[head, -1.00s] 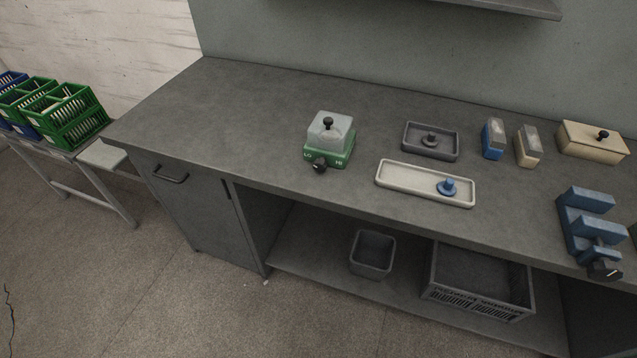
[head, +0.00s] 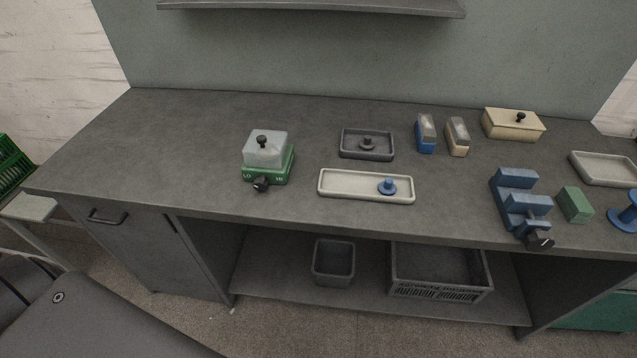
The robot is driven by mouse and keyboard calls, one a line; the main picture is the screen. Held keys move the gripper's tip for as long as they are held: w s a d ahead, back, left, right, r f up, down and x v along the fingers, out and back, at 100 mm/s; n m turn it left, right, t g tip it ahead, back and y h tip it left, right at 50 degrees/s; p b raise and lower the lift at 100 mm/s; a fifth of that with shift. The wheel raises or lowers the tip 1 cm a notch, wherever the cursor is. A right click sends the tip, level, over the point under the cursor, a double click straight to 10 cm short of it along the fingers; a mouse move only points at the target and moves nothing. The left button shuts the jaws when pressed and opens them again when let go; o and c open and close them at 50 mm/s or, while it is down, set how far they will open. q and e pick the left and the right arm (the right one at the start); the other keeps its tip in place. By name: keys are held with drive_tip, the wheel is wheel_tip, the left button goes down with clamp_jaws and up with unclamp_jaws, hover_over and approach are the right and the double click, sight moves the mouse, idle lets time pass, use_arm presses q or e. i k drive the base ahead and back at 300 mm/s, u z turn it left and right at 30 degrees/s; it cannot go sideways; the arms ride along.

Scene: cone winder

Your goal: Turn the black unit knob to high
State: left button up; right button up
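A green unit (head: 266,173) with a clear, greyish cover (head: 265,153) stands on the left part of the grey bench. Its front face carries a black knob (head: 261,184) between the labels LO on the left and HI on the right. The knob's pointer direction is too small to tell. A second, smaller black knob (head: 262,140) sits on top of the cover. Neither of my grippers is in view.
The bench (head: 120,150) also holds a dark tray (head: 345,152), a pale tray (head: 335,188) with a blue spool-like piece, a blue fixture (head: 517,190) with a black knob (head: 540,240), and a cream box (head: 513,125). The bench left of the unit is clear.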

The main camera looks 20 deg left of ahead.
sight(260, 184)
drive_tip(key=z, duration=0.15)
drive_tip(key=i, duration=0.9)
drive_tip(key=u, duration=1.85)
